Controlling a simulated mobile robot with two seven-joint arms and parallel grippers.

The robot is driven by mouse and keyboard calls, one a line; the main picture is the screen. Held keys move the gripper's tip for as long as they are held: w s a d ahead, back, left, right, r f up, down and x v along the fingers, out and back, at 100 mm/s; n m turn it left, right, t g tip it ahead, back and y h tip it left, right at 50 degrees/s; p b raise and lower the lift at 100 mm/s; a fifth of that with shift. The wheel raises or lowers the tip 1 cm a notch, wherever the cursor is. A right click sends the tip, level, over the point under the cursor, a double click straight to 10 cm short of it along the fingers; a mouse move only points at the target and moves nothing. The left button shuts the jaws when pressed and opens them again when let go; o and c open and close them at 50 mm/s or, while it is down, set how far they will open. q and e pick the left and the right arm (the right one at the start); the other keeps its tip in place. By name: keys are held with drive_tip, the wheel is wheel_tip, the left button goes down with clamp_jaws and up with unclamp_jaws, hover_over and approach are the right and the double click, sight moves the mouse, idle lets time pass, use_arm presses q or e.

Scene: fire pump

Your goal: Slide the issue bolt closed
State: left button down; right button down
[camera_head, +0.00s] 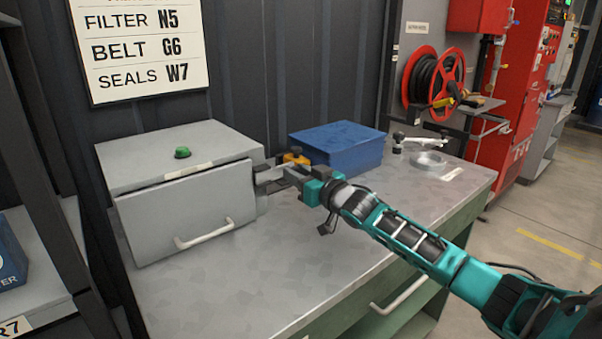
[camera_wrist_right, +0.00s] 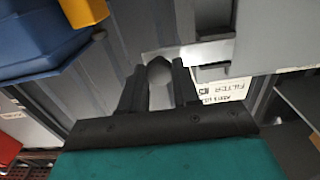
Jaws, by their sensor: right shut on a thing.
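A grey metal box (camera_head: 180,150) stands on the workbench. Its front panel (camera_head: 185,215) has a pale handle (camera_head: 205,234), and a dark gap shows along the panel's upper edge. My right gripper (camera_head: 268,181) is at the box's right side, by the issue bolt. In the right wrist view, my right gripper (camera_wrist_right: 160,78) is shut on the grey knob-like end of the bolt (camera_wrist_right: 160,72). A pale bar (camera_wrist_right: 208,51) runs from there towards the box. The fingers hide much of the bolt in the head view. My left gripper is out of view.
A blue box (camera_head: 340,146) with a yellow part (camera_head: 296,157) stands just behind my right gripper. A green button (camera_head: 182,152) is on the grey box's top. The bench front (camera_head: 270,290) is clear.

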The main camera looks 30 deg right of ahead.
sight(275, 172)
drive_tip(key=a+p, duration=0.1)
drive_tip(key=a, duration=0.2)
drive_tip(key=shift+s+a, duration=0.15)
drive_tip(key=shift+a, duration=0.35)
drive_tip(key=c, duration=0.8)
unclamp_jaws()
drive_tip(key=shift+s, duration=0.1)
drive_tip(key=s, duration=0.8)
drive_tip(key=s+d, duration=0.1)
drive_tip(key=s, duration=0.3)
drive_tip(key=shift+s, duration=0.35)
